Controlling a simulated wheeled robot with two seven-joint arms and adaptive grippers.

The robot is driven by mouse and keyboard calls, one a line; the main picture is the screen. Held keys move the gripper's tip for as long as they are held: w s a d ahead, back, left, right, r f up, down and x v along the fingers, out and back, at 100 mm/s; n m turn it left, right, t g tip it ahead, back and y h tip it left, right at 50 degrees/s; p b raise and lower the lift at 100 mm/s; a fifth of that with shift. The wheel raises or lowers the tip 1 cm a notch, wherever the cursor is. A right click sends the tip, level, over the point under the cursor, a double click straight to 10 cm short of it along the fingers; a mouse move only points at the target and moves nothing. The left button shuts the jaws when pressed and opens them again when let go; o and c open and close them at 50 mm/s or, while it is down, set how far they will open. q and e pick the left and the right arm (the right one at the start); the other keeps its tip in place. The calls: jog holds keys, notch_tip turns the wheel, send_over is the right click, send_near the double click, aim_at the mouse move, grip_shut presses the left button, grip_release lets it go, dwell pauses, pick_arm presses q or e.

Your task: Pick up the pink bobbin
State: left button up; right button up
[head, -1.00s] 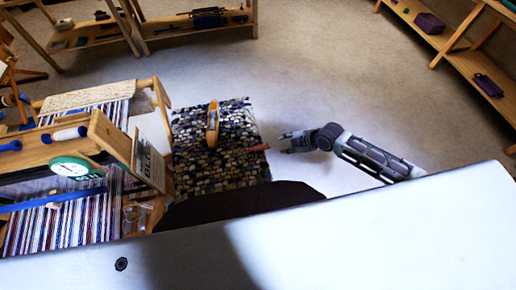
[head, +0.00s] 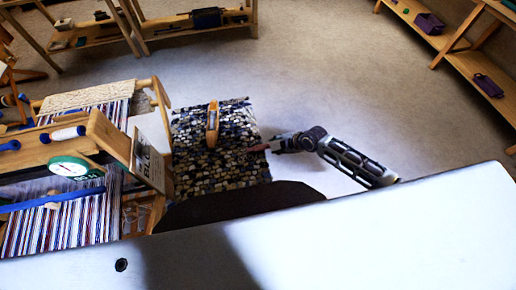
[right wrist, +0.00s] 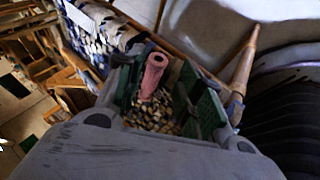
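The pink bobbin (head: 258,148) lies at the right edge of the woven rag rug (head: 205,175) in the head view. My right gripper (head: 273,147) is low over the rug's right side, close beside the bobbin. In the right wrist view the bobbin (right wrist: 154,72) shows between the two green-padded fingers of the right gripper (right wrist: 160,92). The fingers are apart, with gaps on both sides of the bobbin, so the gripper is open. My left gripper is not in view.
A wooden shuttle (head: 212,125) lies on the rug, left of the bobbin. A loom (head: 100,140) with a striped weave stands at the left. Wooden shelves (head: 470,55) stand at the right and back. Open floor (head: 350,90) lies beyond the rug.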

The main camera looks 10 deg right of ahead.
dwell(0.3)
jog(key=shift+a+x, duration=0.1)
jog(key=shift+x, duration=1.2)
jog(key=shift+a+x, duration=0.15)
jog(key=shift+x, duration=1.15)
jog(key=shift+r, duration=0.15)
jog(key=shift+c, duration=0.5)
jog(key=c, duration=0.6)
jog(key=shift+r, duration=0.15)
jog(key=shift+r, duration=4.9)
jog(key=shift+s+f+m, duration=0.1)
jog(key=shift+m, duration=0.3)
